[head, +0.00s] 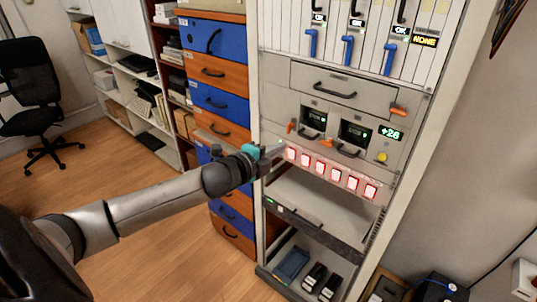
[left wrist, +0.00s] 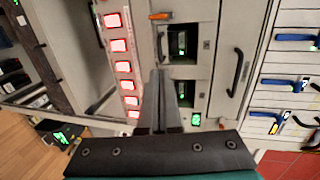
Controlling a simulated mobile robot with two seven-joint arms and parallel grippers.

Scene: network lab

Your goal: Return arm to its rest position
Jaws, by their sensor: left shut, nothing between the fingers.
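My left arm reaches in from the left in the head view. My left gripper (head: 274,153) is in front of the rack (head: 255,120), at the left end of a row of red-lit square buttons (head: 321,167). In the left wrist view my left gripper (left wrist: 158,75) has its fingers together with nothing between them. The red-lit buttons (left wrist: 121,66) show left of the fingers there. Two small screens (left wrist: 183,43) sit right of the fingertips. Whether the fingertips touch the panel I cannot tell. My right gripper is not in view.
Below the buttons a shelf (head: 310,205) juts out, with a blue tray (head: 291,263) and black devices on the bottom level. A blue and orange drawer cabinet (head: 216,92) stands left of the rack. A black chair (head: 30,95) is far left. The wooden floor (head: 140,215) between is clear.

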